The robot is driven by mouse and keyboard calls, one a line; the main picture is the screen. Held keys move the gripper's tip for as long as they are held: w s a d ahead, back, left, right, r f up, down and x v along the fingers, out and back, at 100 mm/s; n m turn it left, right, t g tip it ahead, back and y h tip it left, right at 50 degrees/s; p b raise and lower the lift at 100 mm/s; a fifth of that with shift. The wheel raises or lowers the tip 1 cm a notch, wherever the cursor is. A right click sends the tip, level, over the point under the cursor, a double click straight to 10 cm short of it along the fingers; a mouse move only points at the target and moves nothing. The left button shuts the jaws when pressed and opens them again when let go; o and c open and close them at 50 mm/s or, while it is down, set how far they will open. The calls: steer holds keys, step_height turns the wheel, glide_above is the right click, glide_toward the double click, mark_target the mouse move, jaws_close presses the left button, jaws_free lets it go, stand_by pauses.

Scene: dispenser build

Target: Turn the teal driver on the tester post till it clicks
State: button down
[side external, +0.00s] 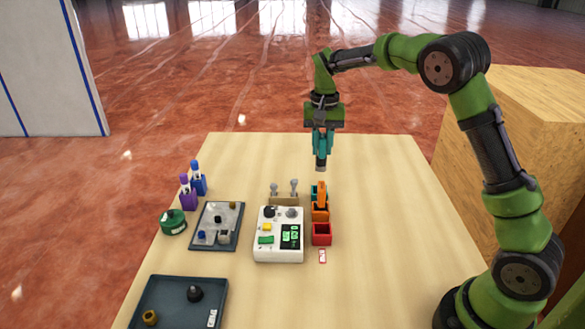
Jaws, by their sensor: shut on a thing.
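My gripper (322,128) is shut on the teal driver (321,145) and holds it upright in the air. The driver's dark lower end points down above the far part of the table, clear of everything below. The white tester box (279,250) stands mid-table, with a dark screen showing green marks, a yellow and a green button. A black knob-like post (269,212) and a grey one (291,212) stand at its back edge; I cannot tell which is the tester post.
Right of the box stand a teal holder (314,191), an orange holder with an orange driver (321,195), and a red holder (321,236). Two knobs on a tan block (284,200) stand behind the box. Trays of small parts (237,240) lie left. The far table is clear.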

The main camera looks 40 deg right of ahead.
steer(key=s+a, duration=0.2)
steer(key=a, duration=1.1)
steer(key=shift+s+d+f, duration=0.1)
steer(key=shift+d+f, duration=0.05)
steer(key=shift+f, duration=0.85)
steer(key=shift+d+f, duration=0.1)
steer(key=shift+f, duration=0.9)
steer(key=shift+f, duration=0.85)
steer(key=shift+m, duration=1.2)
